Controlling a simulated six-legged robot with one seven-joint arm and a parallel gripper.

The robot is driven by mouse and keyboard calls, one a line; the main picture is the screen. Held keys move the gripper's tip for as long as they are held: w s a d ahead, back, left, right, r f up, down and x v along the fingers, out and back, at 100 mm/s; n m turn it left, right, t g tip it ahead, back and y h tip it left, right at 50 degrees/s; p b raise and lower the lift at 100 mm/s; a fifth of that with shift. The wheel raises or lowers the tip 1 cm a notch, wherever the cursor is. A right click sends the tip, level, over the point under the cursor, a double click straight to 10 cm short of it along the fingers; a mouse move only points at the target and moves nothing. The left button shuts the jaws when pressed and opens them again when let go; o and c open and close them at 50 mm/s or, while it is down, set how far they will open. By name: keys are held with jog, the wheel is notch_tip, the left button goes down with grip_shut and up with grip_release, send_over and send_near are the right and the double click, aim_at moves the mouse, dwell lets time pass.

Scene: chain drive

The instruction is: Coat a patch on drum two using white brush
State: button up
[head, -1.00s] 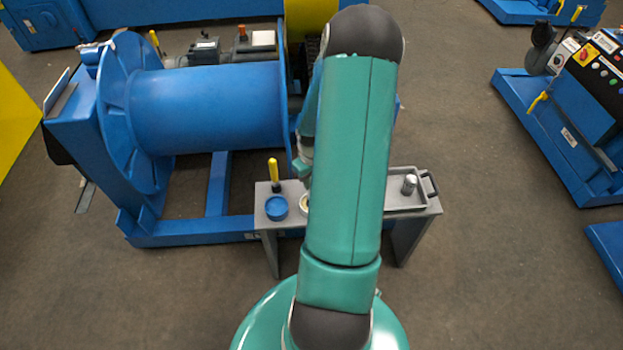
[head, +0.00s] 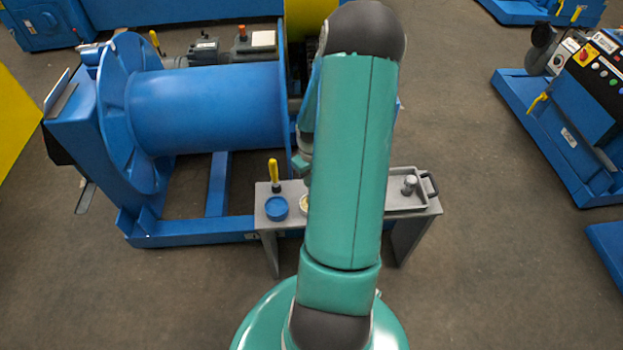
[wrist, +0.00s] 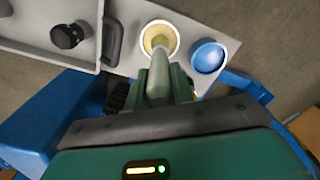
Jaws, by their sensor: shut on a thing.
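In the wrist view my gripper (wrist: 160,88) is shut on the pale handle of the white brush (wrist: 158,72). The brush reaches toward an open white pot with cream contents (wrist: 160,34); I cannot tell whether its tip is in the contents. A blue-topped pot (wrist: 208,57) is beside it. In the head view the blue pot (head: 276,207) stands on a small grey bench, and the cream pot (head: 304,204) is partly hidden by my arm. A blue drum (head: 210,107) lies behind the bench; no number is readable on it. My gripper is mostly hidden there.
The grey bench (head: 264,226) holds a yellow-handled tool (head: 273,170) and a tray (head: 420,203) with a small knobbed object (head: 409,185). Blue machines stand at the far right and back. Brown floor lies open right of the bench.

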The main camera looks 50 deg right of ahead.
jog(key=shift+r, duration=2.65)
